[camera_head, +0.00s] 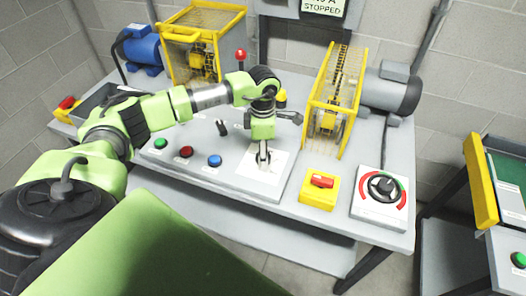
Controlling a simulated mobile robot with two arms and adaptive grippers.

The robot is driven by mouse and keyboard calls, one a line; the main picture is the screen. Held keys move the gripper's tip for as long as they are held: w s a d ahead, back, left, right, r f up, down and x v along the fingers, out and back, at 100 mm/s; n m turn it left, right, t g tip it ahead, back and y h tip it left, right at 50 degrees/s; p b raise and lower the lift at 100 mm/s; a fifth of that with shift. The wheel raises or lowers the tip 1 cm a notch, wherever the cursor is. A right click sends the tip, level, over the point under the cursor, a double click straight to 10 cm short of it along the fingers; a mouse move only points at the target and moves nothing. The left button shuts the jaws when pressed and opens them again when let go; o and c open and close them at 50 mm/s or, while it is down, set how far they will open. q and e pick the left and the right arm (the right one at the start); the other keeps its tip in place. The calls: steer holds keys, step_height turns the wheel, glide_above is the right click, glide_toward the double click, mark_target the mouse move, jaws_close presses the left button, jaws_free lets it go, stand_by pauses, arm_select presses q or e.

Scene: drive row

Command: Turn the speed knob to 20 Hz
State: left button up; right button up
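A black round knob (383,186) sits on a pale square plate (366,209) with a red and green arc, at the right end of the grey bench. A second white plate (278,160) lies on the sloping control panel, under my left gripper (264,158). My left gripper points down at this plate and covers its middle, so any knob there is hidden. Its fingers look close together, but whether they hold something is too small to tell. I cannot read any Hz marks on either plate. My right gripper is out of view.
Green (161,143), red (186,152) and blue (215,160) buttons sit on the panel left of the gripper. Yellow guards (334,95) and a grey motor (390,92) stand behind.

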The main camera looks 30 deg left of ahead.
arm_select(q)
steer(key=c, duration=1.1)
